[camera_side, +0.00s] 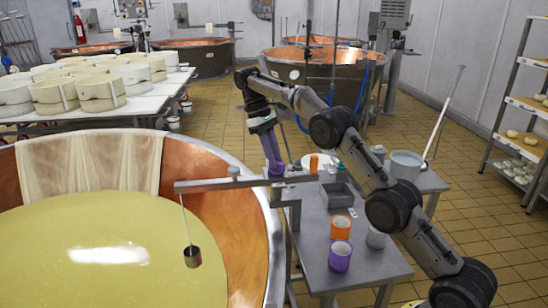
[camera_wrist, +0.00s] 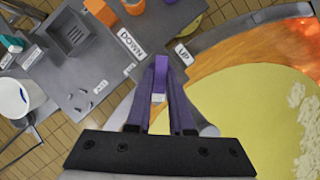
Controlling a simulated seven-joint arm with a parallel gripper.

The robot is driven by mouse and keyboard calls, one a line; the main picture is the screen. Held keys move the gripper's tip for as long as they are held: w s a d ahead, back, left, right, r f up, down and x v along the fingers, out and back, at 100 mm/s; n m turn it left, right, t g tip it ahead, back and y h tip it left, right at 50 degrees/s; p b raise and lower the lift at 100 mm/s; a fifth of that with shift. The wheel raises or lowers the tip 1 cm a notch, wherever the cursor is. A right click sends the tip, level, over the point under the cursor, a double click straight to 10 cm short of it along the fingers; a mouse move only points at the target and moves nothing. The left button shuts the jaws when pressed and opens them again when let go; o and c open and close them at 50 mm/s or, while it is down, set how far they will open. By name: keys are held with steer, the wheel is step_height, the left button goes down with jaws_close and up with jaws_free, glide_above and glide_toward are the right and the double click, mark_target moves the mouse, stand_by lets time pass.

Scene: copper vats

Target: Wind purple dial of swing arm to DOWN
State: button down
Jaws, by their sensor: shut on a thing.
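The swing arm (camera_side: 235,183) is a grey beam reaching from the table over the copper vat. A dark cylinder (camera_side: 192,257) hangs from its left end, just over the yellow contents. My gripper (camera_side: 274,168) points down at the beam's pivot, above the vat's right rim. In the wrist view my gripper (camera_wrist: 160,98) is shut on the purple dial (camera_wrist: 161,72), one finger on each side. The dial's bar points between the DOWN label (camera_wrist: 131,43) and the UP label (camera_wrist: 183,53). The fingers hide part of the dial.
The copper vat (camera_side: 255,245) with a cloth (camera_side: 90,165) over its far wall fills the left.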

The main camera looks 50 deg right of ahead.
steer(key=c, duration=0.8)
jaws_free()
steer(key=shift+n, duration=0.3)
